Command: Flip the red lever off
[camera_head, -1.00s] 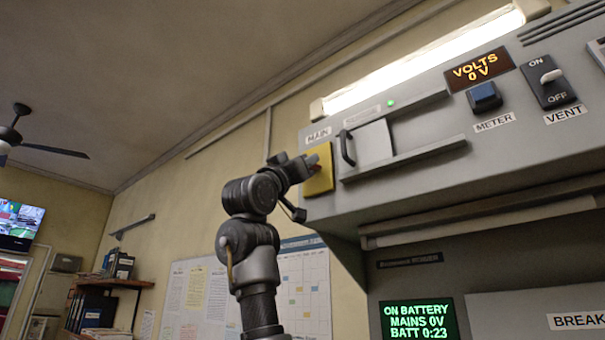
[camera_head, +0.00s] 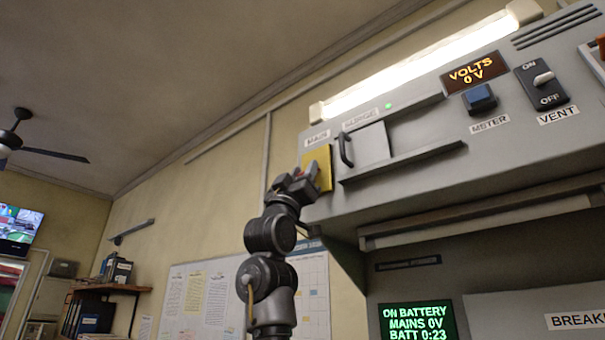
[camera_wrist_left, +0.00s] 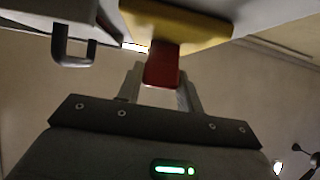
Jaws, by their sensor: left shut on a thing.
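The red lever (camera_wrist_left: 162,68) stands out from a yellow plate (camera_wrist_left: 185,25) in the left wrist view. In the head view the yellow plate (camera_head: 324,168) sits at the left end of the grey console, under the MAIN label (camera_head: 317,138). My left gripper (camera_head: 308,180) is at this plate, with my arm coming up from below. Its fingers (camera_wrist_left: 161,88) are shut on the lever, one on each side. In the head view my gripper hides most of the lever. My right gripper is not in view.
Right of the plate is a sliding cover (camera_head: 374,146) with a dark handle (camera_head: 345,150) between two rails. Further right are the blue METER button (camera_head: 480,97) and the VENT switch (camera_head: 541,84). The screen (camera_head: 418,320) below reads ON BATTERY, MAINS 0V. Open air lies left of my arm.

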